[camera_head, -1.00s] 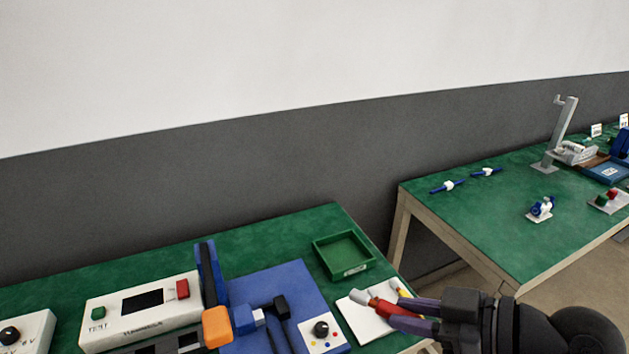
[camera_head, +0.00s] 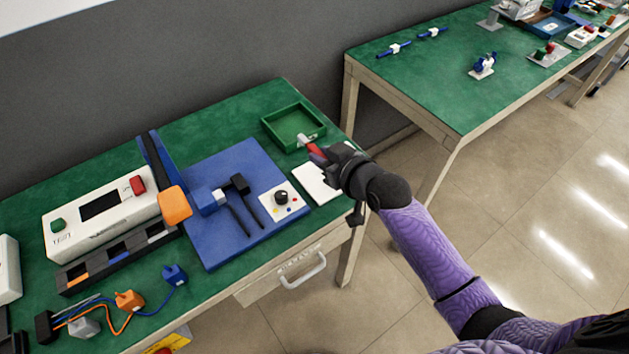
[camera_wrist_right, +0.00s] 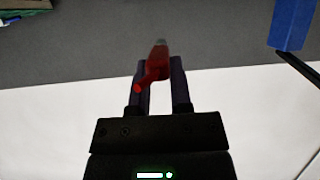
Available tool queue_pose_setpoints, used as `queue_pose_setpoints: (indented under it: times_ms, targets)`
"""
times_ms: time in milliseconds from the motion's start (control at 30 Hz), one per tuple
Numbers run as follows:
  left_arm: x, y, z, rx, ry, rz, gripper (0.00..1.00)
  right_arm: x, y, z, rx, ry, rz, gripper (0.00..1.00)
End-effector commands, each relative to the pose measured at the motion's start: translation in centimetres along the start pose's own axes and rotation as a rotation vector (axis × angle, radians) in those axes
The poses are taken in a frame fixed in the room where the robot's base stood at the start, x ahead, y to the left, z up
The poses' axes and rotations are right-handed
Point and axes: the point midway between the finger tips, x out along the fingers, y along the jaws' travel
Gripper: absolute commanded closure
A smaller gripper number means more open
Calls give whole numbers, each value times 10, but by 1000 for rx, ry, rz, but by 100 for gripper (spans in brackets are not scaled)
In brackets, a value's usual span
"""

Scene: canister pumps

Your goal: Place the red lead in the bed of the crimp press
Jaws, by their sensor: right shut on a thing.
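My right gripper (camera_head: 322,160) is shut on the red lead (camera_head: 315,151), with the lead's grey tip poking out past the fingers. It is above the white pad (camera_head: 317,185) near the table's right end. In the right wrist view the red lead (camera_wrist_right: 157,66) sits between the two fingers (camera_wrist_right: 162,80). My left gripper is not in view.
A green tray (camera_head: 293,126) lies behind the gripper. A dial plate (camera_head: 281,198) is on the blue base. A white tester (camera_head: 100,212) and a dark slotted rack (camera_head: 116,256) stand left. Coloured leads (camera_head: 130,299) lie at front left. A second green table (camera_head: 440,75) stands beyond a floor gap.

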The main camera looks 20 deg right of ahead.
Motion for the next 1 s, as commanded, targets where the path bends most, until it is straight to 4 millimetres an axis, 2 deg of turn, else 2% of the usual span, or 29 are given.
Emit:
queue_pose_setpoints:
  times_ms: [200, 400, 467, 767, 800, 967, 1000]
  targets:
    - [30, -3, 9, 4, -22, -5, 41, 20, 0, 49, 3, -6, -1, 100]
    - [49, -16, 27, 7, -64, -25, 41, 34, 0, 85, 2, -6, 0, 100]
    - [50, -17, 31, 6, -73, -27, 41, 37, 0, 90, 1, -4, 0, 100]
    - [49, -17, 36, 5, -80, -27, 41, 37, 0, 90, 0, -2, 0, 100]
    - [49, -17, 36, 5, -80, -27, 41, 37, 0, 91, 1, -2, 0, 73]
    - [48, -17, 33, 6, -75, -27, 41, 36, 0, 89, 1, -2, 0, 40]
    - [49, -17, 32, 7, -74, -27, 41, 36, 0, 89, 1, -2, 0, 40]
